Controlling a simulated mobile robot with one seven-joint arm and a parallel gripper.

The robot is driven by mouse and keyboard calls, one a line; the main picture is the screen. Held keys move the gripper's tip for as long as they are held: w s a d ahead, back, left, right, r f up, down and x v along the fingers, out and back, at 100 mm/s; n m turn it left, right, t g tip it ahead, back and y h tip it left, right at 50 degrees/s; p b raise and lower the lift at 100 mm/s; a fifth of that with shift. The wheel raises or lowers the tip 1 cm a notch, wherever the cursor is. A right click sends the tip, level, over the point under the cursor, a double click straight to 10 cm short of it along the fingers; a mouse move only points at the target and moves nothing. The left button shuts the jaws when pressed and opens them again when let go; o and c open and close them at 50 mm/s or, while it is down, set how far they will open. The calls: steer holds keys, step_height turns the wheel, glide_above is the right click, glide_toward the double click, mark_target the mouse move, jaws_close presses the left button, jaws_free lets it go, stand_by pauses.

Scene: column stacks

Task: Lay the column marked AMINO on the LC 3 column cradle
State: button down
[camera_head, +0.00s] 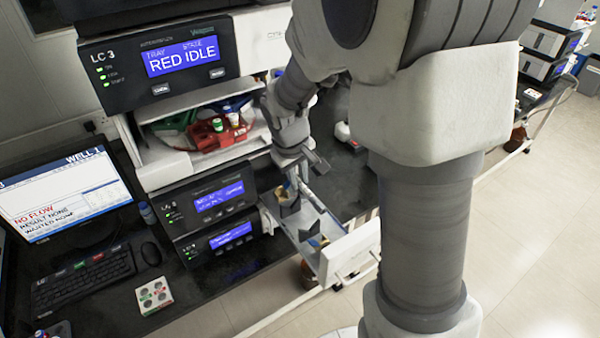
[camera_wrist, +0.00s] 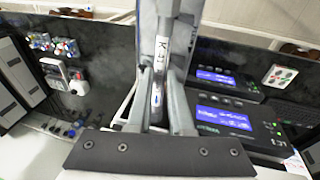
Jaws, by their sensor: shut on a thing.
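My gripper (camera_head: 303,170) is above the open white drawer (camera_head: 352,252) at the right side of the LC 3 stack (camera_head: 185,62). In the wrist view, its two long fingers (camera_wrist: 158,108) are shut on a slim, pale column-like piece (camera_wrist: 157,96). A white label just beyond it reads roughly "K-41"; I cannot tell whether the label is on the held piece. I cannot read AMINO anywhere. I cannot make out the LC 3 column cradle for certain.
The drawer holds dark blue and tan pieces (camera_head: 318,241). A red vial rack (camera_head: 222,131) sits in the open bay under the "RED IDLE" display. A monitor (camera_head: 70,193), keyboard (camera_head: 85,277) and mouse (camera_head: 151,253) stand at the left.

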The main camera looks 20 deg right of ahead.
steer(key=b, duration=0.8)
glide_above(299, 227)
steer(key=shift+f, duration=5.35)
steer(key=shift+w+f+b, duration=0.1)
steer(key=shift+f+b, duration=0.45)
steer(key=shift+b, duration=0.2)
steer(key=c, duration=0.7)
jaws_free()
steer(key=shift+c, duration=0.2)
steer(key=v, duration=1.7)
steer(key=s+d+r+m+t+y, duration=0.1)
steer(key=s+m, duration=0.1)
steer(key=s, duration=0.6)
steer(key=s+d+r+m+t, duration=0.1)
steer(key=s+t, duration=0.1)
steer(key=s, duration=0.7)
steer(key=shift+d+r+m+y+p, duration=0.3)
steer(key=shift+d+m+y+p, duration=0.05)
steer(key=shift+d+m+y, duration=0.05)
